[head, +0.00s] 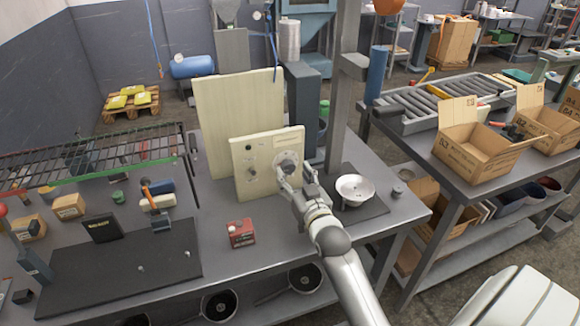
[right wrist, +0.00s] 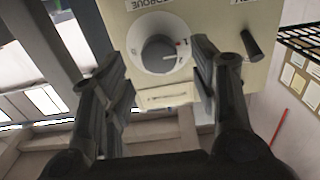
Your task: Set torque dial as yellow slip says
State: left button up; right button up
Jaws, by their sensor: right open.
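A cream panel (head: 245,165) stands upright on the grey bench and carries a round dial (head: 287,162). In the right wrist view, the torque dial (right wrist: 160,50) has a grey knob in a white ring, with small red marks at its right side. The "TORQUE" label (right wrist: 152,4) appears upside down there. A pale yellowish slip (right wrist: 168,97) shows below the dial in that view; its writing is too small to read. My right gripper (head: 297,180) is open in front of the dial, its fingers either side of it in the wrist view. Contact is unclear. My left gripper is out of view.
A larger cream board (head: 238,105) stands behind the panel. A white bowl (head: 355,188) stands on a dark mat right of my gripper. A red box (head: 241,233) stands on the bench in front. A black lever (right wrist: 252,45) sticks out beside the dial.

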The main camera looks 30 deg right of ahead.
aim_at(290, 169)
jog(key=shift+x, duration=1.7)
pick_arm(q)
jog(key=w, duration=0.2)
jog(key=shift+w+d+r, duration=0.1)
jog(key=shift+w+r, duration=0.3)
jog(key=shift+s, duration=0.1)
pick_arm(e)
jog(key=shift+c, duration=1.3)
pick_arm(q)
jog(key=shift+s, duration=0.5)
pick_arm(e)
jog(key=c, duration=0.7)
